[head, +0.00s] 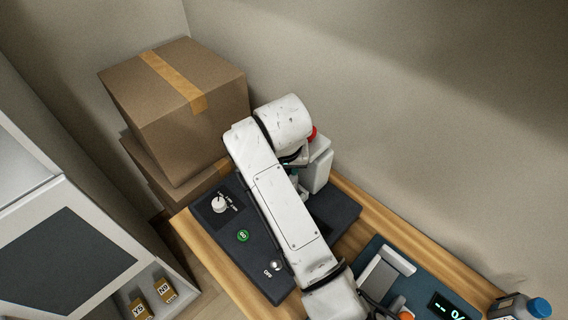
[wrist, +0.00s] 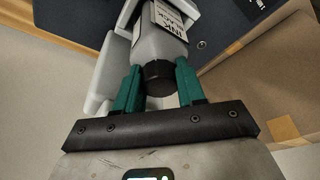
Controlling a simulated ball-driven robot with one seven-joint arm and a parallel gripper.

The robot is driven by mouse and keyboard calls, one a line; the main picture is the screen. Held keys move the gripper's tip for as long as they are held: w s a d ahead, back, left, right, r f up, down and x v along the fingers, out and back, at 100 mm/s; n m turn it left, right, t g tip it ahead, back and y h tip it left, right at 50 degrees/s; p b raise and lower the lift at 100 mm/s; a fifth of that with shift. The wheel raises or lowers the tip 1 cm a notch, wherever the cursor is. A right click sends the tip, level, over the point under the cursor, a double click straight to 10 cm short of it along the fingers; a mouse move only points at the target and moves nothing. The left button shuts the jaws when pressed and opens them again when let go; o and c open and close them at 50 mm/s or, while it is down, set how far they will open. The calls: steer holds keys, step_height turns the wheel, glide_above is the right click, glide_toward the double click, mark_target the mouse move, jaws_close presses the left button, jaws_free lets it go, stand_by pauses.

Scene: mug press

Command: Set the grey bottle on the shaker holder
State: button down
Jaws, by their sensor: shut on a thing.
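The grey bottle (wrist: 160,48), with a black cap and a white label reading INK, is between the teal fingers of my gripper (wrist: 158,70) in the wrist view. The fingers are shut on it near its cap. White parts of the shaker holder (wrist: 108,65) show beside the bottle and at its far end; I cannot tell whether the bottle rests on them. In the head view the shaker's white upright part (head: 319,166) shows behind my arm, which hides the held bottle and most of the gripper.
The shaker's dark base (head: 238,262) has a dial, a green button and an OFF switch. A scale (head: 385,268) with a lit display and a blue-capped bottle (head: 520,306) stand at the right. Cardboard boxes (head: 180,120) are stacked behind on the left.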

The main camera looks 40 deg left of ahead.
steer(key=shift+f, duration=0.3)
steer(key=c, duration=0.7)
jaws_free()
steer(key=b+v, duration=0.1)
steer(key=v, duration=1.1)
steer(key=shift+s, duration=0.1)
